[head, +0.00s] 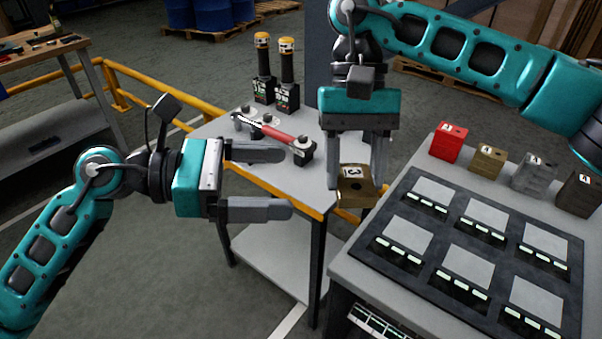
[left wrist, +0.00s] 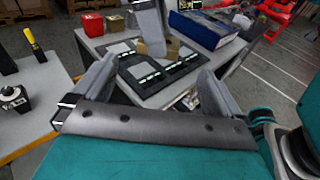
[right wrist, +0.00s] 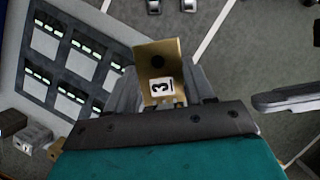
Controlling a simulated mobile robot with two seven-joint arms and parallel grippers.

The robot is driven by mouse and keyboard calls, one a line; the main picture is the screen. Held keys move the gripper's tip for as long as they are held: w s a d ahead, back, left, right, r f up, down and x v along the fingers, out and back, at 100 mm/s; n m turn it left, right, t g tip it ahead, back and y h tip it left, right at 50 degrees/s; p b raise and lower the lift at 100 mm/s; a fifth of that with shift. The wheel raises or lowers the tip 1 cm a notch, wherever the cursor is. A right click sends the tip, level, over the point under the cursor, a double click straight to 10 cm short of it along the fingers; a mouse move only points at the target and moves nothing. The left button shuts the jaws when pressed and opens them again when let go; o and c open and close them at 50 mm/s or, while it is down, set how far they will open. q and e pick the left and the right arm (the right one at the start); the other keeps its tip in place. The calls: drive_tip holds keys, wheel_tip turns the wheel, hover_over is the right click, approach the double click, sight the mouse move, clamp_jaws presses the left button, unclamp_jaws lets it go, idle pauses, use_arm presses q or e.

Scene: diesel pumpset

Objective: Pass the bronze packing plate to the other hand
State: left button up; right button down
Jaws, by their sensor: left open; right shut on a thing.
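The bronze packing plate (head: 356,188) is a brass-coloured block with a white label marked 3 and a dark hole. My right gripper (head: 360,180) points down and is shut on it, holding it in the air near the right table's left edge. The plate also shows between the fingers in the right wrist view (right wrist: 158,66). My left gripper (head: 288,182) is open and empty, its fingers pointing right toward the plate but apart from it. In the left wrist view the plate (left wrist: 158,46) lies ahead, beyond the open fingers.
The right table carries a dark tray (head: 412,211) with several pale squares. Behind it stand a red block (head: 447,142), a brass block (head: 487,159) and grey blocks (head: 532,172). The small table (head: 270,177) holds a red-handled tool (head: 285,136) and two yellow-topped devices (head: 287,75).

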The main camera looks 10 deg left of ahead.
sight(358, 179)
use_arm(q)
drive_tip(key=x, duration=1.2)
drive_tip(key=shift+w, duration=0.1)
drive_tip(key=shift+c, duration=0.5)
drive_tip(key=c, duration=1.3)
drive_tip(key=shift+r, duration=0.2)
drive_tip(key=shift+c, duration=0.2)
use_arm(e)
drive_tip(key=shift+c, duration=1.6)
unclamp_jaws()
